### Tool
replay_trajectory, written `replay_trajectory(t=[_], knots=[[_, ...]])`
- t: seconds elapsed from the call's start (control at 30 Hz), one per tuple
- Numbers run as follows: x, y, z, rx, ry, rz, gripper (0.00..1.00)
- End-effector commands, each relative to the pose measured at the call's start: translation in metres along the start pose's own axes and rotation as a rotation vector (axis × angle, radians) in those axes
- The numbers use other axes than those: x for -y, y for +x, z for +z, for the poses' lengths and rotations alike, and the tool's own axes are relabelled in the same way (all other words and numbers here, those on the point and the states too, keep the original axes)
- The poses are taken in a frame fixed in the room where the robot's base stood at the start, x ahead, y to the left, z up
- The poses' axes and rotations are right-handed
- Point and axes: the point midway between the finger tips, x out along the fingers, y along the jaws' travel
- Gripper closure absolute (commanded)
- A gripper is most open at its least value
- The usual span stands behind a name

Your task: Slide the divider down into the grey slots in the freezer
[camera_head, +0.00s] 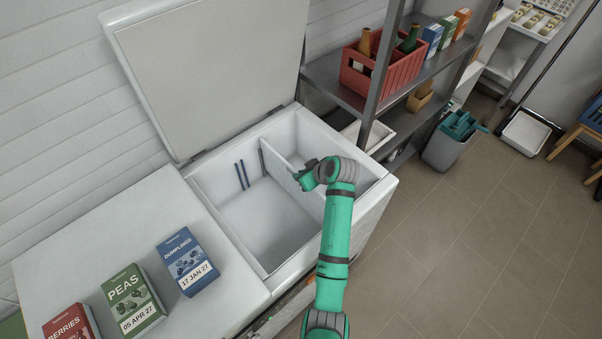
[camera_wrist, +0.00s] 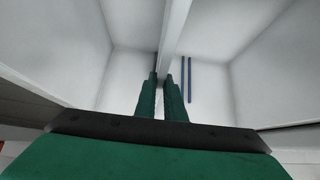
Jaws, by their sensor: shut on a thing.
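The chest freezer (camera_head: 368,222) is open, with its lid raised at the back. A white divider panel (camera_head: 279,160) stands upright across its inside, towards the right. My gripper (camera_head: 303,179) is shut on the divider's upper edge near the front end. In the wrist view the divider (camera_wrist: 175,30) runs away from between the two fingers of my gripper (camera_wrist: 162,77). A grey slot (camera_head: 262,160) shows on the back wall at the divider's far end. I cannot tell whether the edge sits in it. A pair of blue slots (camera_head: 242,175) is further left. The front slots are hidden.
The raised lid (camera_head: 210,70) blocks the back. A metal shelf with a red crate (camera_head: 383,75) stands right behind. The freezer's left compartment is empty.

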Motion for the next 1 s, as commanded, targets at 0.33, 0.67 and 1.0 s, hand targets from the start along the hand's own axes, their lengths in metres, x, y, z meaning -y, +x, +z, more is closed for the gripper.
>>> replay_trajectory(t=[0.33,0.67,1.0], knots=[[0.0,0.009,0.007,-0.001,0.001,0.0,1.0],[0.0,0.017,0.014,-0.001,0.0,0.001,1.0],[0.0,0.026,0.022,-0.001,0.001,0.0,1.0]])
